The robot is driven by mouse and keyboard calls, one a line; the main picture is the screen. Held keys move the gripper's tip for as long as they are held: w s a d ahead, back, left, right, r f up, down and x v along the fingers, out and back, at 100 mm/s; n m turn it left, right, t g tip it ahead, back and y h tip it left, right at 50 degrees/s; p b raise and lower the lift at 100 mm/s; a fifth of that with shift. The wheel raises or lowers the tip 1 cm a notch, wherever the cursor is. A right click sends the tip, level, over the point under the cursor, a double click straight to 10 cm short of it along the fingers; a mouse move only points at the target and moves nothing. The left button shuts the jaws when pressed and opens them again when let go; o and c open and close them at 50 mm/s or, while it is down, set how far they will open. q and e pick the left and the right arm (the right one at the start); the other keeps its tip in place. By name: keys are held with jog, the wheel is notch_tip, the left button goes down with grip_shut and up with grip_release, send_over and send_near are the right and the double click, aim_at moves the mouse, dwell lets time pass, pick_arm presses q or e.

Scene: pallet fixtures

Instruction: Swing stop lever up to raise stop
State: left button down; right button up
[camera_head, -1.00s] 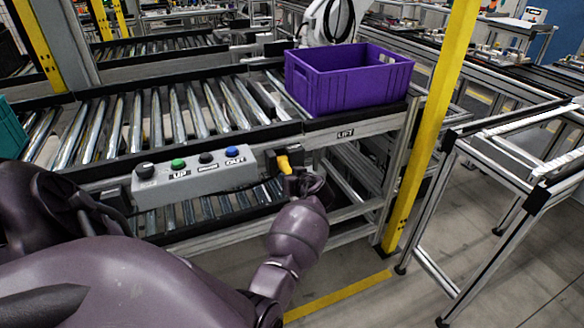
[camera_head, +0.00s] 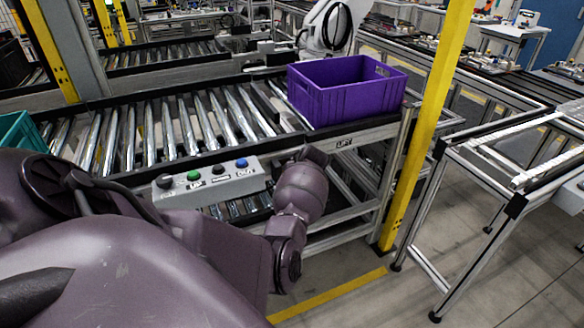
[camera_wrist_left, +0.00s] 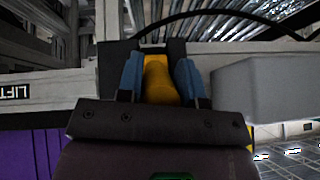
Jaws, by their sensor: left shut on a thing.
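The stop lever (camera_wrist_left: 158,84) is yellow and stands between the two blue fingertips of my left gripper (camera_wrist_left: 158,78) in the left wrist view. The fingers are closed on it from both sides. In the head view my left forearm and wrist cover the lever and the fingers, so I cannot tell the lever's angle there. The stop itself is not clearly visible. My right gripper is not in view.
A grey control box (camera_head: 212,183) with several buttons sits left of my left wrist. A purple crate (camera_head: 340,98) rests at the conveyor's right end, above the LIFT label. A yellow post (camera_head: 425,130) stands to the right.

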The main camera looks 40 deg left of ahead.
pick_arm(q)
jog(key=shift+r, duration=0.15)
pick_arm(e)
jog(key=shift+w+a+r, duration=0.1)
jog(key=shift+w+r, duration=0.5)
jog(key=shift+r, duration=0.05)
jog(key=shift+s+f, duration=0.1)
pick_arm(q)
jog(key=c, duration=1)
grip_release()
jog(key=shift+a, duration=0.1)
jog(key=shift+o, duration=1.1)
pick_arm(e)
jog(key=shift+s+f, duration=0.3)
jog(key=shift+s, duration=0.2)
pick_arm(q)
jog(key=shift+r, duration=0.1)
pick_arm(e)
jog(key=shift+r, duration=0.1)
